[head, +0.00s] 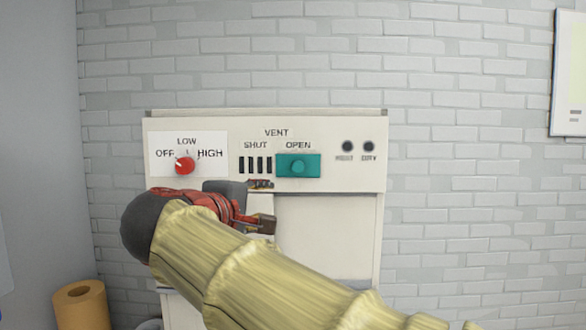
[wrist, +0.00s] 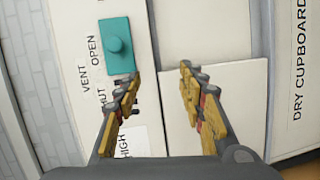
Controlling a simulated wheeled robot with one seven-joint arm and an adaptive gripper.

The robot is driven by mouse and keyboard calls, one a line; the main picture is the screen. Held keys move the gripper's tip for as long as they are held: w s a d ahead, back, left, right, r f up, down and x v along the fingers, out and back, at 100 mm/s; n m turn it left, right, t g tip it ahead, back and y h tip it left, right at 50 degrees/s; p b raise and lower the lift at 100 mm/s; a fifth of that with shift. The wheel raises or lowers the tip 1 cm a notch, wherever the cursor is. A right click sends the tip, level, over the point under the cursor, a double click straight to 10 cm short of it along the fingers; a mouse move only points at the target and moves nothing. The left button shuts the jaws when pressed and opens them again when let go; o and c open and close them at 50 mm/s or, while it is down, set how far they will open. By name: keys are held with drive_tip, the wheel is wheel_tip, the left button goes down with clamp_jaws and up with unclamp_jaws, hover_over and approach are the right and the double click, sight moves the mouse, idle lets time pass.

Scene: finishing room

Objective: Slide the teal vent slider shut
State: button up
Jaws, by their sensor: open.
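The teal vent slider (head: 309,170) is a flat rectangular plate with a round knob. It sits under the OPEN label, at the right end of the vent; in the wrist view the slider (wrist: 119,61) is at upper left. Several dark vent slots (head: 255,165) show uncovered under SHUT. My gripper (head: 265,203) is just below the vent in the head view, left of the slider. In the wrist view my gripper (wrist: 161,76) has its two fingers apart with nothing held between them. The left fingertip shows close to the slider's end; I cannot tell whether it touches.
A red dial (head: 185,166) marked OFF, LOW, HIGH is left of the vent. Two dark round spots (head: 358,147) are at right on the cream cabinet (head: 325,119). A brown roll (head: 82,304) stands lower left. A white board (head: 569,75) hangs at right.

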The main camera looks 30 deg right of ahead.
drive_tip(key=h, duration=0.2)
approach(297, 168)
drive_tip(key=shift+p+x, duration=0.85)
drive_tip(key=shift+x, duration=3.3)
drive_tip(key=shift+c, duration=1.2)
drive_tip(key=c, duration=0.7)
clamp_jaws()
